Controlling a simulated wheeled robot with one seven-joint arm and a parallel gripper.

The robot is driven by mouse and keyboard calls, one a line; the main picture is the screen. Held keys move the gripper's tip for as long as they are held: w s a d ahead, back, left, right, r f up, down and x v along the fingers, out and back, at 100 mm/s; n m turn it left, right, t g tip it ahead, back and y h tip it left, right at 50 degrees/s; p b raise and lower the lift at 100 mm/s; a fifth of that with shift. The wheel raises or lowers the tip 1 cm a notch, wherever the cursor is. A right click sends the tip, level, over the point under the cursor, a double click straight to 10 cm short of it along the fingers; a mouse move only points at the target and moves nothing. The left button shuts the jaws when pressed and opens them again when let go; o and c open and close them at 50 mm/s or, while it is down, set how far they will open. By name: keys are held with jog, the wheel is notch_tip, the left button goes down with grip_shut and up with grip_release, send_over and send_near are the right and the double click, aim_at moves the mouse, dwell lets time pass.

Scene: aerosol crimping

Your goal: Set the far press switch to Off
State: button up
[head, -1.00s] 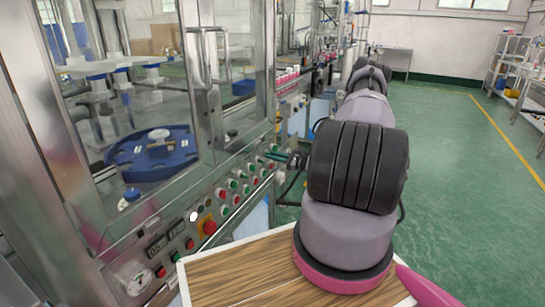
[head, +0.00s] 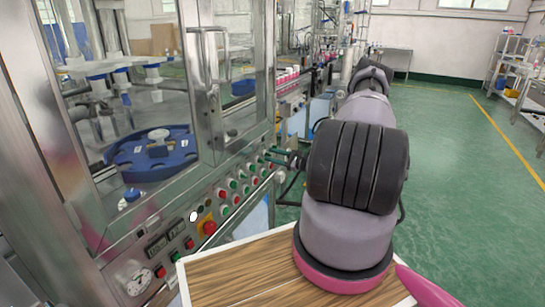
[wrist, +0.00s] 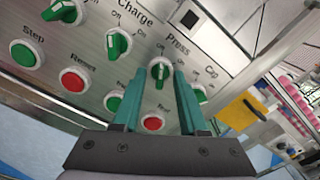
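The switch under the "Press" label is a green knob on a white ring (wrist: 160,70) on the metal panel (wrist: 95,48) in the wrist view. My gripper (wrist: 165,71) has its teal fingers on either side of this knob. The fingers look parted, with a narrow gap around the knob; contact is unclear. In the head view my gripper (head: 270,156) is at the far end of the machine's control panel (head: 225,201), and hides the switch.
A green switch under "Charge" (wrist: 118,43) is left of my fingers, and one under "Cap" (wrist: 199,95) is close right. A red button (wrist: 152,123) lies between the fingers, lower down. A wooden-topped surface (head: 235,272) is below my arm.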

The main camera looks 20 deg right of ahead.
jog(key=v, duration=1)
jog(key=shift+s+d, duration=0.25)
jog(key=shift+s, duration=0.05)
jog(key=shift+r, duration=0.1)
jog(key=s+a+r+n+g, duration=0.2)
jog(key=a+r+n+g, duration=0.3)
jog(key=r, duration=0.4)
jog(key=s+a+r+n+g+h, duration=0.1)
jog(key=s+a+r+n+g, duration=0.15)
jog(key=a+r, duration=0.55)
jog(key=s+a+r+n+g, duration=0.1)
jog(key=a+r+n+g, duration=0.35)
jog(key=r, duration=0.55)
jog(key=s+a+r+n+t+h, duration=0.2)
jog(key=s+a+r+n+h, duration=0.1)
jog(key=s+r, duration=0.6)
jog(key=s+a+r+n+t+h, duration=0.3)
jog(key=s+r, duration=0.6)
jog(key=s, duration=0.4)
jog(key=shift+s+a+h, duration=0.25)
jog(key=shift+a+h, duration=0.45)
jog(key=shift+h, duration=0.3)
